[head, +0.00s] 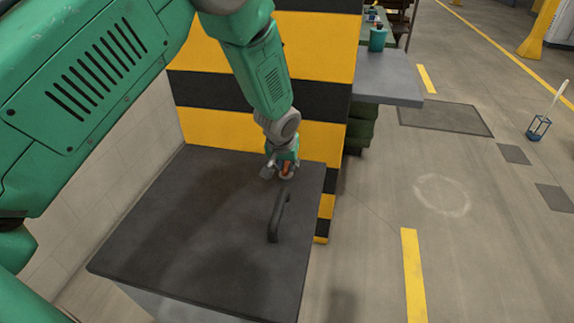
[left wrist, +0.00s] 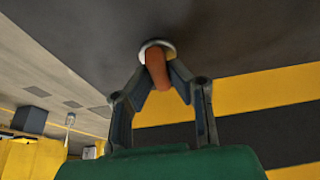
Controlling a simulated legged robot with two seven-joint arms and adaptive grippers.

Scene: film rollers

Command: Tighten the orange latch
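The orange latch (head: 287,169) sits on the dark top of a cabinet (head: 180,235), near the striped panel. In the left wrist view the orange latch (left wrist: 157,68) stands out from a pale round base (left wrist: 158,47) on the dark surface. My left gripper (head: 280,170) is at the latch. In the left wrist view the fingers of my left gripper (left wrist: 162,80) come together around the latch, one on each side, and appear to touch it. My right gripper is not in view.
A grey shelf (head: 390,78) with a teal cup (head: 377,40) is beyond.

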